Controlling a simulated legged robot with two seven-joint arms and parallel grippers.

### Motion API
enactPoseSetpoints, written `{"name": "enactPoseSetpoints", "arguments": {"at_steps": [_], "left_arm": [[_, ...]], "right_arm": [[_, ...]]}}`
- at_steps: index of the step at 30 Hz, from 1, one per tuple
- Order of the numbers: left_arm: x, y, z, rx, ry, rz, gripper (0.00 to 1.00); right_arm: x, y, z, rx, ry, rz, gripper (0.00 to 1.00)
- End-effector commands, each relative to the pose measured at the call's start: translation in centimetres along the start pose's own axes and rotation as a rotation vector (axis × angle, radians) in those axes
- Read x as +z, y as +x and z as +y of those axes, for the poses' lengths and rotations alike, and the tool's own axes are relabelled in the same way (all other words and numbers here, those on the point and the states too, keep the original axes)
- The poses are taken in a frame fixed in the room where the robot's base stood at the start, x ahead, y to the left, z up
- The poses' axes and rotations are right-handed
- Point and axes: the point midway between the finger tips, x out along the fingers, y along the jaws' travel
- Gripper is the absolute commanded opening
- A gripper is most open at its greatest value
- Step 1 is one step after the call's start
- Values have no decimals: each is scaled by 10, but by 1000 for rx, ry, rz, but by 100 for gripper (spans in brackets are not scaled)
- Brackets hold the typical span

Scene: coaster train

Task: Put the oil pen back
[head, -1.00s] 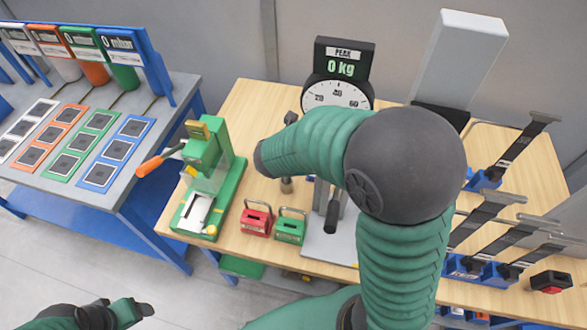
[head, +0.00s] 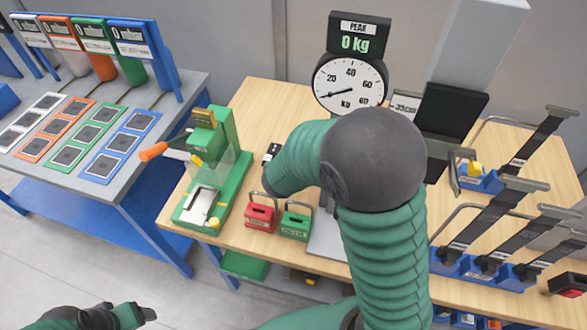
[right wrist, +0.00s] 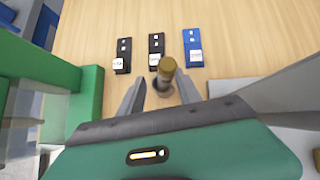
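In the right wrist view, a small upright cylinder with a brass-coloured top and grey lower part (right wrist: 167,69) stands over the wooden table; it looks like the oil pen. My right gripper (right wrist: 163,85) is around it, its two fingers apart with a gap visible beside the cylinder. Its foot is partly hidden, so I cannot tell whether it sits in a holder. In the head view my right forearm hides the right gripper and the cylinder. My left gripper (head: 140,315) is at the lower left, away from the table; its fingers are too unclear to judge.
Black and blue labelled blocks (right wrist: 193,47) lie beyond the fingers. A green press (head: 214,175) stands left, beside red (head: 260,217) and green (head: 294,224) handled blocks. A dial scale (head: 349,82) is behind; blue-based clamps (head: 480,178) stand right.

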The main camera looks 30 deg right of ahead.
Motion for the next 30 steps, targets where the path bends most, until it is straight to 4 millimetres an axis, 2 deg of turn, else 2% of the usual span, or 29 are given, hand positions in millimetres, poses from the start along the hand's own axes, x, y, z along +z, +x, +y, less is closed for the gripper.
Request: {"name": "enactPoseSetpoints", "arguments": {"at_steps": [5, 8, 11, 18, 21, 24, 30], "left_arm": [[0, 0, 0, 0, -1, 0, 70], [-1, -4, 0, 0, -1, 0, 70], [-3, -12, 0, 0, -1, -1, 70], [-8, -34, 0, 0, 0, 0, 70], [-9, -39, 0, 0, 0, 0, 70], [-10, -41, 0, 0, 0, 0, 70], [-9, -40, 0, 0, -1, -1, 70]], "right_arm": [[1, 0, -1, 2, 1, 0, 41], [3, -9, -1, 4, 3, -1, 41], [5, -28, -2, 5, 3, -1, 41], [5, -92, -1, 6, 2, -2, 41], [4, -109, -1, 4, 1, -2, 41], [2, -118, -1, 2, 0, -1, 41], [1, -119, -2, 0, 0, 1, 41]]}}
